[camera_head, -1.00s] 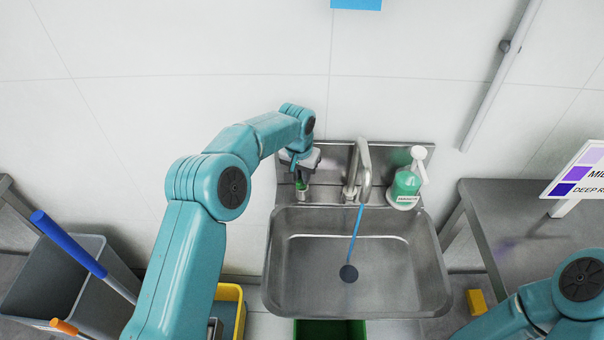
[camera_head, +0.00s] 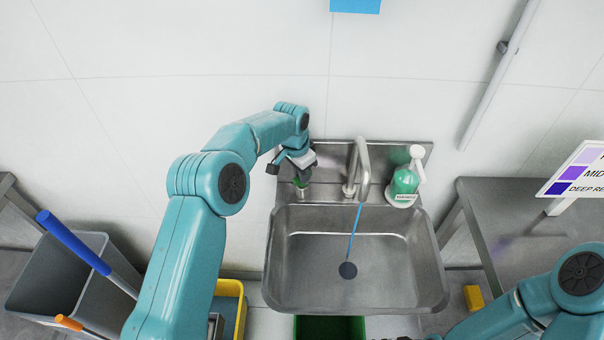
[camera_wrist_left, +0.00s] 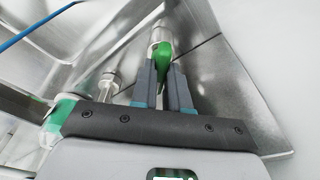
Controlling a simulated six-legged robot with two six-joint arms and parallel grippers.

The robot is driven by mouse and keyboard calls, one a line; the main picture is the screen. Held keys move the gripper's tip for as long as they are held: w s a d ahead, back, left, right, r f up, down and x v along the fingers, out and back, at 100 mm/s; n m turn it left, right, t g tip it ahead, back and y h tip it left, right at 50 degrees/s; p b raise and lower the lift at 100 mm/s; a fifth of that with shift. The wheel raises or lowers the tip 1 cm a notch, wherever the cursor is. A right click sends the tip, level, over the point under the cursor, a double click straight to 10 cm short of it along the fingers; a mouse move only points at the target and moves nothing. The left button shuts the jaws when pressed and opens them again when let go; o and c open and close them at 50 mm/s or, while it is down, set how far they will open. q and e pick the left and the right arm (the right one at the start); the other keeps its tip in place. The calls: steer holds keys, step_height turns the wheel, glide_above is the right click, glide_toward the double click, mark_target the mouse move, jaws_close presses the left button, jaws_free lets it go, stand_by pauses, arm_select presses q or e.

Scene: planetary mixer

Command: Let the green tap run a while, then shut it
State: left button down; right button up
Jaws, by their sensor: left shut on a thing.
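The green tap lever (camera_head: 299,184) stands on the steel ledge at the back left of the sink. My left gripper (camera_head: 298,179) is at it from above and behind. In the left wrist view, the fingers of the left gripper (camera_wrist_left: 164,88) are shut on the green lever (camera_wrist_left: 162,55). The curved steel spout (camera_head: 361,160) stands to the right of the lever. A blue stream of water (camera_head: 355,232) runs from it to the dark drain. The stream also shows in the left wrist view (camera_wrist_left: 35,27).
The steel sink basin (camera_head: 390,270) holds no objects. A green soap bottle (camera_head: 404,182) with a white pump stands right of the spout. A grey bin (camera_head: 55,285) is at left, a steel table (camera_head: 520,215) with a sign (camera_head: 577,172) at right.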

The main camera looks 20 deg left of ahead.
arm_select(q)
steer(key=m, duration=0.2)
steer(key=shift+a+r+m+p, duration=0.1)
steer(key=shift+m+p, duration=0.3)
steer(key=shift+m+g, duration=0.3)
steer(key=shift+m, duration=0.4)
steer(key=shift+w+m+h+p, duration=0.1)
steer(key=shift+m+h+p, duration=0.25)
steer(key=shift+m, duration=0.75)
steer(key=shift+m+g, duration=0.3)
steer(key=shift+m, duration=0.7)
steer(key=c, duration=1)
jaws_free()
